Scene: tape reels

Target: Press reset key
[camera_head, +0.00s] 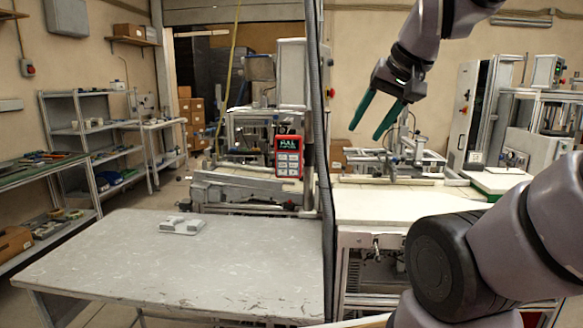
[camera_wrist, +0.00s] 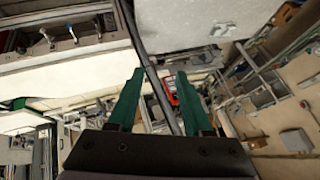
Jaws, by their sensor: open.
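A red control panel (camera_head: 288,157) with a dark display and several pale keys hangs left of a dark upright post in the head view. Its key labels are too small to read, so I cannot tell which is the reset key. My gripper (camera_head: 370,124) is open and empty, with green fingers pointing down and left, to the right of the panel and higher in the picture. In the wrist view my gripper (camera_wrist: 157,77) shows its two fingers apart. A small red part, likely the panel (camera_wrist: 171,84), shows between them, partly hidden by a finger and the post.
The dark post (camera_head: 326,150) stands between the panel and my gripper in the picture. A worn grey table (camera_head: 160,270) at front left carries a small grey block (camera_head: 181,225). A white bench (camera_head: 400,204) with machinery lies right of the post. Shelves (camera_head: 85,130) line the left wall.

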